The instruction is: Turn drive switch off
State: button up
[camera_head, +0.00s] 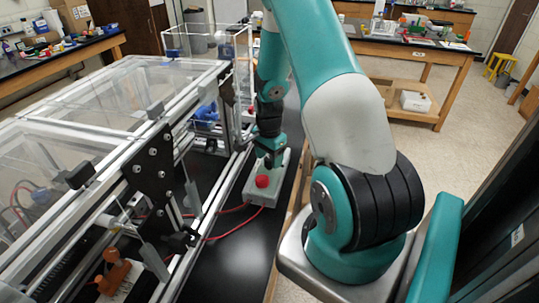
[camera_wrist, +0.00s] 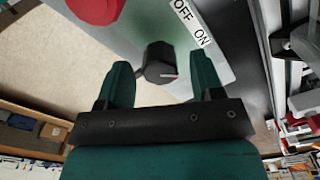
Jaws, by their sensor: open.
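The drive switch is a black rotary knob (camera_wrist: 160,63) with a pale pointer line, set on a grey control box (camera_head: 252,190). In the wrist view a white label (camera_wrist: 193,22) reading OFF and ON is beside the knob. In the head view my gripper (camera_head: 268,160) is over the far part of the box, and the knob is hidden there.
A red button (camera_head: 262,181) sits on the near part of the box and also shows in the wrist view (camera_wrist: 97,8). Red cables (camera_head: 235,228) run from the box. The extrusion frame (camera_head: 150,165) with clear panels stands close on the left. Black bench top (camera_head: 235,262) is bare in front.

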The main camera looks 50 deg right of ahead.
jog(key=c, duration=0.9)
jog(key=shift+n, duration=0.4)
jog(key=n+b, duration=0.1)
jog(key=n, duration=0.3)
jog(key=shift+b, duration=0.3)
jog(key=n+b, duration=0.1)
jog(key=n, duration=0.3)
jog(key=n+b, duration=0.1)
jog(key=n, duration=0.8)
